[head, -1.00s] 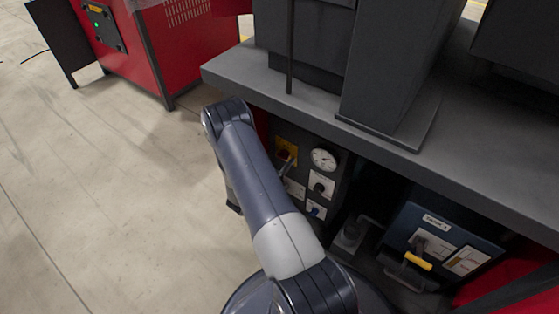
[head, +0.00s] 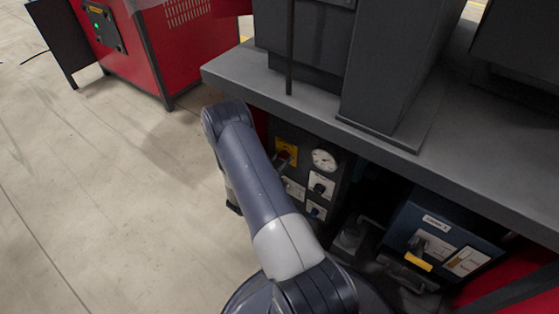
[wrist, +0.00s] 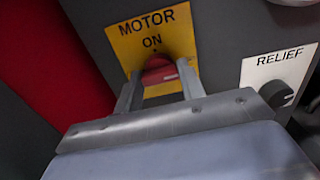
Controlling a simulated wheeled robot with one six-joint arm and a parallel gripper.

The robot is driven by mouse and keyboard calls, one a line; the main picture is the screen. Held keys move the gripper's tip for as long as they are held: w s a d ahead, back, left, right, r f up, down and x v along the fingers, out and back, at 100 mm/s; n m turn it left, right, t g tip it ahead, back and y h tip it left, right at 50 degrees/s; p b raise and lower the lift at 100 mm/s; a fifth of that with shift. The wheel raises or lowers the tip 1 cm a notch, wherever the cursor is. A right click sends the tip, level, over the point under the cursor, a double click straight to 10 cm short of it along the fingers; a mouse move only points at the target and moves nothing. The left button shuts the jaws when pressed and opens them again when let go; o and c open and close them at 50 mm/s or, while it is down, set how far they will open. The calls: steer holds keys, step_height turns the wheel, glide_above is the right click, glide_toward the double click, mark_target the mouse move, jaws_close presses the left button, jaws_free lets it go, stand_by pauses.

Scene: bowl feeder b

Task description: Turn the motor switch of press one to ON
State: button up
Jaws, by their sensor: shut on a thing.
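The motor switch is a red knob (wrist: 158,72) on a yellow plate (wrist: 172,22) marked MOTOR, with ON printed above the knob. My gripper (wrist: 158,84) is shut on the red knob, one finger on each side of it in the wrist view. The knob's lower part is hidden between the fingers, and its pointing direction is hard to tell. In the head view the yellow plate (head: 290,147) sits at the upper left of a dark panel under the bench, and my arm hides most of the gripper.
A RELIEF plate (wrist: 277,68) with a black knob (wrist: 276,94) is right of the switch. The panel also has a round gauge (head: 324,160). A blue box (head: 442,240) with a yellow handle (head: 418,262) stands farther right. The grey bench top (head: 300,103) overhangs the panel.

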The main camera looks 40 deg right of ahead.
steer(key=n, duration=0.4)
steer(key=shift+b, duration=0.35)
steer(key=n, duration=0.9)
steer(key=shift+n+p, duration=0.3)
steer(key=shift+n, duration=2)
steer(key=o, duration=1)
steer(key=shift+a, duration=0.1)
